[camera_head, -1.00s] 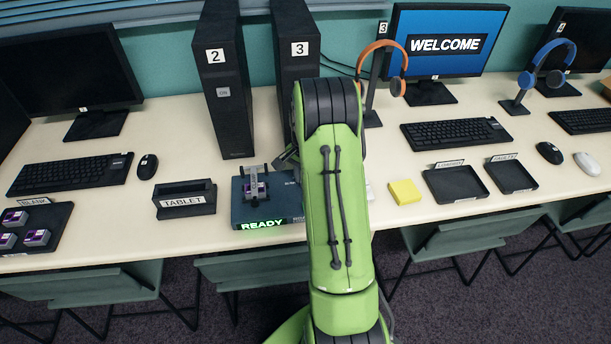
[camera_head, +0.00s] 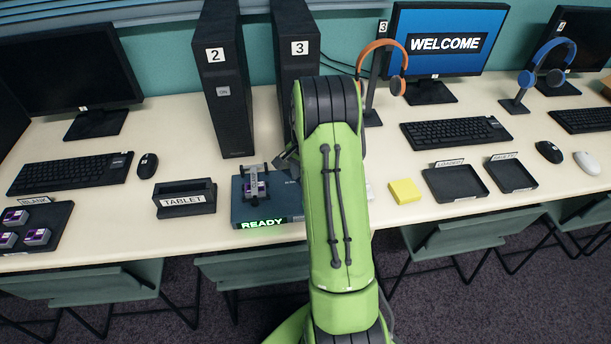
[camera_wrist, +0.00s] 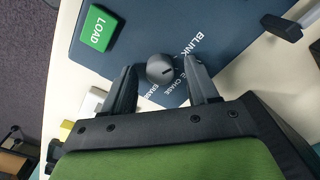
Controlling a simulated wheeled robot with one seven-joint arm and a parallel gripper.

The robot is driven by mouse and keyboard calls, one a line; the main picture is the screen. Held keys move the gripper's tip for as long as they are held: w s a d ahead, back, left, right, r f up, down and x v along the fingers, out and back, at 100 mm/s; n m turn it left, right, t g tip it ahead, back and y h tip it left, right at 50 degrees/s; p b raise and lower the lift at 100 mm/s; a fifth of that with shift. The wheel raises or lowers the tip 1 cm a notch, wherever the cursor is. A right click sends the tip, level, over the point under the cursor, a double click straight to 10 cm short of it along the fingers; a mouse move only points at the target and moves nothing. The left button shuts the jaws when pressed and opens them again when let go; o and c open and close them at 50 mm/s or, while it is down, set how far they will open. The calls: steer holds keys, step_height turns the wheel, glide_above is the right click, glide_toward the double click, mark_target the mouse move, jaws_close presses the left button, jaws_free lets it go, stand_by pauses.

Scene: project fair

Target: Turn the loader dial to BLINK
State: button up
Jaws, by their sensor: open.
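The loader (camera_head: 285,203) is a dark blue box at the table's front, with READY lit green on its front; my arm hides its right part. In the wrist view, the loader's top (camera_wrist: 225,20) bears a round dark dial (camera_wrist: 155,62) with a short dark pointer line. BLINK, CHASE and ERASE are printed beside the dial; I cannot tell surely which word the line points at. My gripper (camera_wrist: 161,72) is open, with one finger on each side of the dial. Gaps show between fingers and dial; contact is not visible.
A green LOAD button (camera_wrist: 97,28) sits near the dial. A clamp frame holding a purple-marked piece (camera_head: 255,190) stands on the loader's left. A TABLET stand (camera_head: 185,200) is to the left, and a yellow block (camera_head: 404,191) to the right. Computer towers (camera_head: 222,90) stand behind.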

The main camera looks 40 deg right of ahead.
step_height(320, 180, up, 16)
steer(key=p, duration=0.4)
steer(key=shift+f+p, duration=0.2)
steer(key=shift+p, duration=0.15)
